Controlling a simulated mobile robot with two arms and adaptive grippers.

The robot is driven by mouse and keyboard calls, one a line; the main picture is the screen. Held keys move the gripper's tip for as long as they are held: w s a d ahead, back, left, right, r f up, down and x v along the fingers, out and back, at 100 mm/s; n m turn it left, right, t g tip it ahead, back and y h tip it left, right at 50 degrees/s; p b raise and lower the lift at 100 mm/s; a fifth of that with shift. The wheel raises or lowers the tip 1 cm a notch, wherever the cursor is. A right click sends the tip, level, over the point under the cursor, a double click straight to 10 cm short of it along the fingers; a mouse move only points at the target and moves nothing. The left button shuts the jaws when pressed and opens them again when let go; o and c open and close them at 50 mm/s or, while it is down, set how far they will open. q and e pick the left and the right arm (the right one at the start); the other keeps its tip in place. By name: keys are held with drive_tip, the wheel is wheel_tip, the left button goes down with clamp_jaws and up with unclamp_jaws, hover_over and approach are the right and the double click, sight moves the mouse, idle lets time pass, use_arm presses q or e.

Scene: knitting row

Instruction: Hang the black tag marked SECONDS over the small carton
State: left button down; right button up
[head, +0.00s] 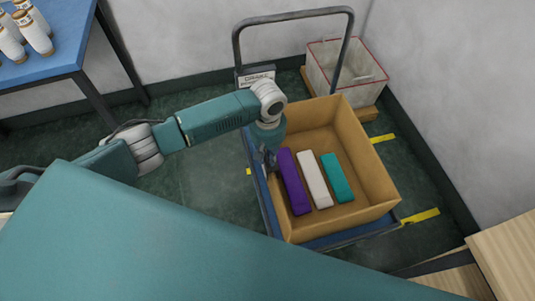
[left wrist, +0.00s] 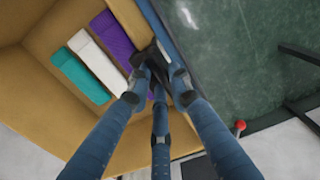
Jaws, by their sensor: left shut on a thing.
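The open brown carton (head: 362,150) stands on a blue trolley, and its wall also shows in the left wrist view (left wrist: 132,20). My left gripper (head: 268,158) is at the carton's left wall, pointing down. In the left wrist view its blue fingers (left wrist: 160,78) are closed around a dark piece, the black tag (left wrist: 152,54), which lies close along the wall's rim. I cannot read any lettering on it, nor tell whether it hooks over the rim or is only beside it. My right gripper is in neither view.
Purple (head: 292,182), white (head: 314,179) and teal (head: 337,178) blocks lie in the carton. The trolley (head: 270,218) has a dark handle (head: 292,17) with a white sign (head: 257,77). A red-rimmed bin (head: 345,70) stands behind. A blue table (head: 55,55) holds several cones.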

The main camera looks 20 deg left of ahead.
use_arm(q)
drive_tip(key=c, duration=1.5)
unclamp_jaws()
